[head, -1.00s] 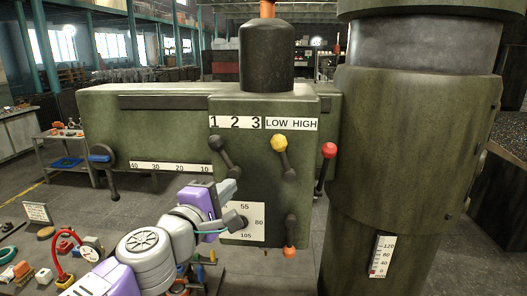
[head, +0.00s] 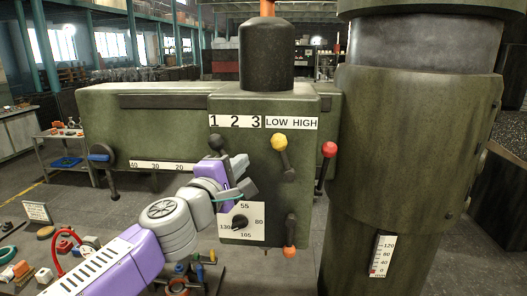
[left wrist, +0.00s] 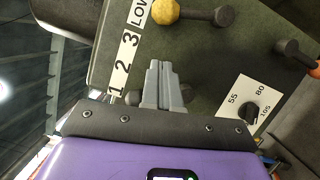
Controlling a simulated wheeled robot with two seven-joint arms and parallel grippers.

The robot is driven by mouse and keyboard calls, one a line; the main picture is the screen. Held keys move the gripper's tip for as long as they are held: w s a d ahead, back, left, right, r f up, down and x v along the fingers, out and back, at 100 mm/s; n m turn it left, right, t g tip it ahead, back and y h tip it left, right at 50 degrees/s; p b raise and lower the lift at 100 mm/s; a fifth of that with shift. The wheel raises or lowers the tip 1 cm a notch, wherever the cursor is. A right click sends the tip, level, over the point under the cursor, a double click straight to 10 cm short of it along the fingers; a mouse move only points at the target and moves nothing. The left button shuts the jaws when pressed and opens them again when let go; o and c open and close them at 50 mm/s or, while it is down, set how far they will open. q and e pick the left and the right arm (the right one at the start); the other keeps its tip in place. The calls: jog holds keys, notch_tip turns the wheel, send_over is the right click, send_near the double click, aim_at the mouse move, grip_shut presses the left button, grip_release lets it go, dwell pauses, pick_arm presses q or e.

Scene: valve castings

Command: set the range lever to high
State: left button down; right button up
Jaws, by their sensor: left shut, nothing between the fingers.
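The range lever has a yellow knob (head: 279,142) and a dark arm. It sits under the LOW HIGH label (head: 291,123) on the green drill head. Its knob leans left of its pivot, below the word LOW. In the left wrist view the yellow knob (left wrist: 166,11) is at the top, with its arm running right. My left gripper (head: 243,164) is shut and empty, left of the range lever and apart from it. Its two grey fingers (left wrist: 163,66) lie together in the left wrist view. My right gripper is not in view.
A black-knobbed lever (head: 215,140) under the 1 2 3 label is partly hidden by my left gripper. A numbered dial (head: 240,221) is below. A red-knobbed lever (head: 329,150) stands right, and an orange-tipped lever (head: 289,251) hangs lower. The thick column (head: 410,150) is at right.

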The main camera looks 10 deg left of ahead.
aim_at(263, 151)
pick_arm(q)
jog(key=w+d, duration=0.1)
jog(key=w, duration=0.1)
jog(key=w+d, duration=0.1)
jog(key=d, duration=0.1)
jog(key=w+d+r, duration=0.1)
jog(key=w, duration=0.1)
jog(key=shift+w+d+p, duration=0.3)
jog(key=shift+d, duration=0.05)
